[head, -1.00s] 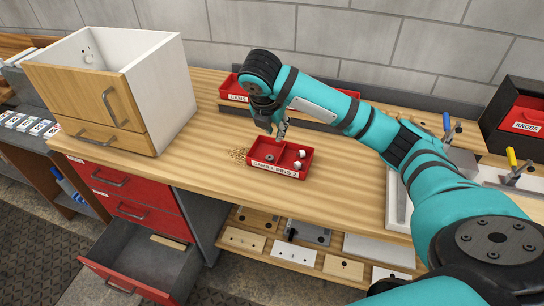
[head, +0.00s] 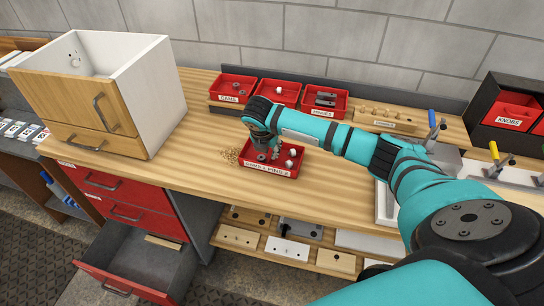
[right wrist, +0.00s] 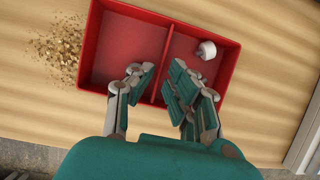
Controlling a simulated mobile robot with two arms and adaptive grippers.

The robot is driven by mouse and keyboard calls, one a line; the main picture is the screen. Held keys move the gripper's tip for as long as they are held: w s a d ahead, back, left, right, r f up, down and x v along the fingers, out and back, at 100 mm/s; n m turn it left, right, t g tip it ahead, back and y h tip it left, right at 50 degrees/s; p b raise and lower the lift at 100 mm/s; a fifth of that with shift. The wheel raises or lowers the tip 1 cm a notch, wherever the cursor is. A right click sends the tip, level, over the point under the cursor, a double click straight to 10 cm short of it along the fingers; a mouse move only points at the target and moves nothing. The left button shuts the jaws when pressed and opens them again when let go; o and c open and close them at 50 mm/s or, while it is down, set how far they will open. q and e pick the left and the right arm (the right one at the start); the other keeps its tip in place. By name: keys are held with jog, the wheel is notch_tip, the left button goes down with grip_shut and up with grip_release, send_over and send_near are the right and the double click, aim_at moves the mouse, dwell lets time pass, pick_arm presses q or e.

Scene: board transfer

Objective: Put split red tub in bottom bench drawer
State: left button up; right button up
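The split red tub (head: 271,174) sits on the wooden bench top, with a divider across its middle and a white label on its front. White pieces lie in its right compartment, and one shows in the right wrist view (right wrist: 207,50). My right gripper (head: 270,157) is low over the tub. In the right wrist view its fingers (right wrist: 158,88) are apart, one on each side of the divider; I cannot tell if they touch it. The bottom bench drawer (head: 120,291) is pulled open below the bench's left part. My left gripper is not in view.
Wood crumbs (head: 229,155) lie left of the tub. A white cabinet with wooden fronts (head: 85,100) stands at the left. Red bins (head: 278,93) line the back. A shelf with plates (head: 287,249) is under the bench. The drawer holds a small wooden strip (head: 163,242).

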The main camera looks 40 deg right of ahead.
jog(key=x, duration=0.2)
jog(key=shift+d+f, duration=0.25)
jog(key=shift+f, duration=0.05)
jog(key=shift+w+d+f, duration=0.1)
jog(key=shift+w+f, duration=0.05)
jog(key=shift+f, duration=0.3)
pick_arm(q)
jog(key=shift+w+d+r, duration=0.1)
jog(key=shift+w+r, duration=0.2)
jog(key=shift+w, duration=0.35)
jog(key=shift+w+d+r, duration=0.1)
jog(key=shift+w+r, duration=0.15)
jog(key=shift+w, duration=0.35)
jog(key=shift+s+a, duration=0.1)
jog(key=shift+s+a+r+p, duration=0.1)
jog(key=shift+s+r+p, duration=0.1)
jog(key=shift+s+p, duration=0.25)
pick_arm(e)
jog(key=shift+f, duration=0.1)
grip_shut()
